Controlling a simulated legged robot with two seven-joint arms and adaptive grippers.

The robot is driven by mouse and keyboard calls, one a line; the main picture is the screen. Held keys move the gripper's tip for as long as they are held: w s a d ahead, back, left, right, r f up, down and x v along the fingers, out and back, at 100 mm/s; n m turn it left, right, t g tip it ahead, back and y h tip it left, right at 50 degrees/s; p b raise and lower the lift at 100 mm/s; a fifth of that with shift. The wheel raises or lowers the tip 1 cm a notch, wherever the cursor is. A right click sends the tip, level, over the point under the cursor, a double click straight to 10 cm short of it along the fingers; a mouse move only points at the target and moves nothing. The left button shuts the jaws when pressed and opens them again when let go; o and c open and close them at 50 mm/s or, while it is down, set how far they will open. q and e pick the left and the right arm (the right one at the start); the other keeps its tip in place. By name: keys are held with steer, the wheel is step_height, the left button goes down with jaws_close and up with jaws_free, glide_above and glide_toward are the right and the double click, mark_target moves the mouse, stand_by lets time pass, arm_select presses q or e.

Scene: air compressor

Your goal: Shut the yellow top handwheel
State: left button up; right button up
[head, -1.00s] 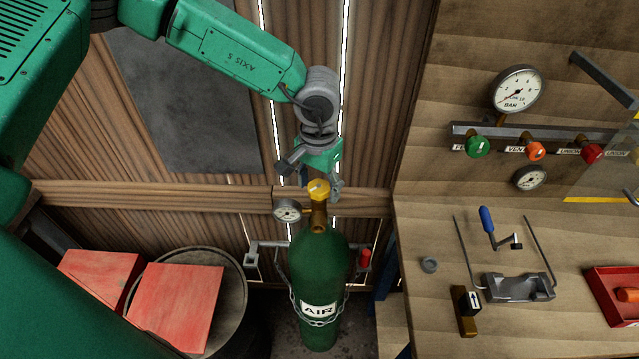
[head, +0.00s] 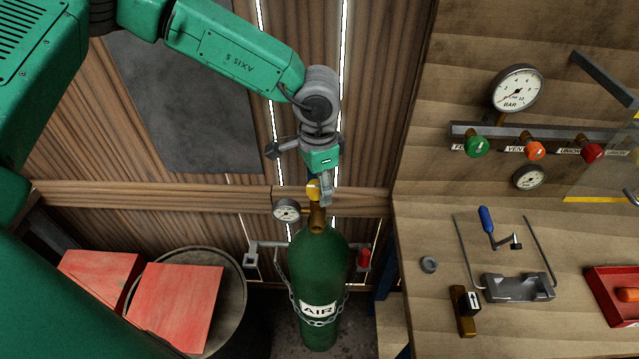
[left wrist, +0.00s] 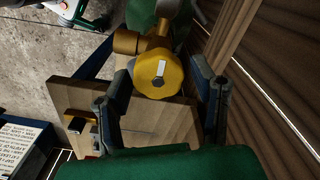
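The yellow top handwheel (head: 313,188) sits on the brass valve of the green AIR cylinder (head: 318,270). In the left wrist view the handwheel (left wrist: 159,74) faces the camera, with a white mark on its face. My left gripper (left wrist: 163,84) is open, with one finger on each side of the handwheel. Gaps show between the wheel and both fingers. In the head view my left gripper (head: 320,188) is just above the wheel; one finger covers its right part and the other finger is hard to make out. My right gripper is not in view.
A small gauge (head: 287,210) sits left of the valve, close to the gripper. A chain (head: 300,312) loops around the cylinder. A wooden workbench (head: 430,325) with a gauge panel stands at the right. A barrel (head: 235,285) with red blocks stands at the left.

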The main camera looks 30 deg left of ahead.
arm_select(q)
steer(key=shift+a, duration=0.1)
steer(key=shift+r, duration=2.95)
step_height(320, 180, up, 12)
steer(key=shift+f, duration=0.15)
